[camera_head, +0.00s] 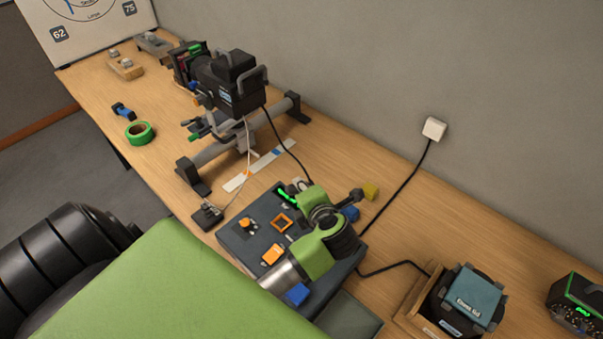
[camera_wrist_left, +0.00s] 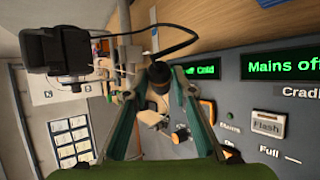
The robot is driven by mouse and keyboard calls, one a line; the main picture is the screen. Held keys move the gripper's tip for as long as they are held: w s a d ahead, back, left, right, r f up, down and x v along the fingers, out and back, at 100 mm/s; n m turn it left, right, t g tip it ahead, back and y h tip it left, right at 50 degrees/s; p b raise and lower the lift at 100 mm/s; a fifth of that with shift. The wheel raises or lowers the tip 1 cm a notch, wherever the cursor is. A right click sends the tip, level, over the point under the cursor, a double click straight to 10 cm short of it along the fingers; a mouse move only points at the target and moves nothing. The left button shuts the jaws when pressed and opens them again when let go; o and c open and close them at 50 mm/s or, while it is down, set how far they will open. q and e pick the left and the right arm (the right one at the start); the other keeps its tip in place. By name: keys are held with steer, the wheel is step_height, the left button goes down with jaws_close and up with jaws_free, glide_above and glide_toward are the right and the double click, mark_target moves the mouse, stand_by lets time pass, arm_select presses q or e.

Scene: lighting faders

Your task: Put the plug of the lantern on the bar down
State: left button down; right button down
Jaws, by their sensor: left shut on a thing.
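The lantern (camera_head: 228,82) is a black box-shaped lamp on a grey bar (camera_head: 215,150) that stands on feet on the bench. Its black cable runs down toward my left gripper (camera_head: 303,190), above the far side of the control desk (camera_head: 240,240). In the left wrist view, my left gripper (camera_wrist_left: 160,90) is shut on the black plug (camera_wrist_left: 158,74), with the cable looping from it to the lantern (camera_wrist_left: 62,48). The wrist hides most of the plug in the head view. I cannot tell whether the plug touches anything below. My right gripper is out of view.
The desk carries an orange button (camera_head: 272,254), other controls and a green-lit display (camera_wrist_left: 285,65) reading "Mains of...". A black device (camera_head: 465,300) in a wooden tray stands at the right. Green tape (camera_head: 140,132) lies at the left. A white wall socket (camera_head: 434,128) has a cable.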

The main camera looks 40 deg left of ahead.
arm_select(q)
steer(key=shift+w+a, duration=0.1)
steer(key=shift+a, duration=0.25)
steer(key=w+f+b, duration=0.3)
steer(key=w+b, duration=0.1)
steer(key=w+f+b, duration=0.3)
steer(key=w+b, duration=0.1)
steer(key=b, duration=0.1)
steer(key=w+f+b, duration=0.3)
steer(key=w+b, duration=0.1)
steer(key=shift+w+f, duration=0.1)
steer(key=shift+f, duration=0.05)
steer(key=shift+w+f+b, duration=0.2)
steer(key=shift+w+b, duration=0.15)
steer(key=shift+b, duration=0.15)
steer(key=shift+w+f+b, duration=0.15)
steer(key=shift+f+b, duration=0.15)
steer(key=shift+b, duration=0.2)
step_height(320, 180, down, 3)
steer(key=b, duration=0.3)
steer(key=shift+w, duration=0.1)
